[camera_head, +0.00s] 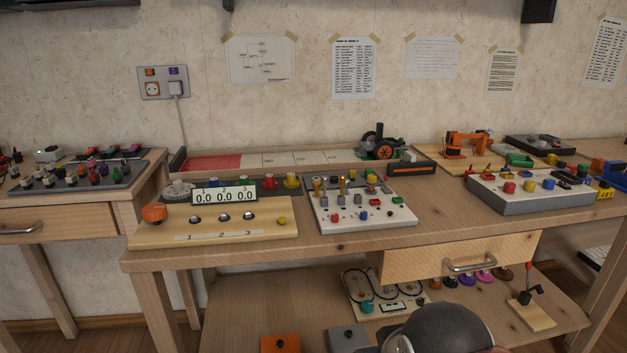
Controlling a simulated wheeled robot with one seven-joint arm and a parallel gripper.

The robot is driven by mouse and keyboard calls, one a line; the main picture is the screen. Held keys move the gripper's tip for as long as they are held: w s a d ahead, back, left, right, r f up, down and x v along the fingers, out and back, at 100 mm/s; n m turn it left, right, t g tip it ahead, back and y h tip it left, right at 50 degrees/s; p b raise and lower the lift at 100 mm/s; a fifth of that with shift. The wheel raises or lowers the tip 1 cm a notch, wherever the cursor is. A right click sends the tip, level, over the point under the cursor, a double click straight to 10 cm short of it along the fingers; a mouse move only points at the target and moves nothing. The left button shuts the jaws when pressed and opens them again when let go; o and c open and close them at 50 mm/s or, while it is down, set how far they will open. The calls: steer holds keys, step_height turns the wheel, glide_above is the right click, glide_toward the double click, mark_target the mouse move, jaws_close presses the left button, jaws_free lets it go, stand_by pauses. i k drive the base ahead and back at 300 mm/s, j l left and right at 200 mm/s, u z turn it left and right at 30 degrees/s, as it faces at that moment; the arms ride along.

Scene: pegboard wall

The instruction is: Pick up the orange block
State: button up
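An orange block (280,343) with a small dark knob on top sits at the bottom edge of the head view, at the front of the lower shelf. Its lower part is cut off by the picture edge. A rounded dark grey part of my arm shows at the bottom, to the right of the orange block and apart from it. My gripper's fingers are not in view, so their place relative to the block cannot be told.
A grey block (348,338) stands between the orange block and my arm. A track board (378,291) and several coloured knobs lie further back on the lower shelf (240,305). The tabletop with panels and an drawer (460,256) overhangs the shelf.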

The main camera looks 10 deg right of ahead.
mark_target(597, 163)
steer(key=z, duration=1.7)
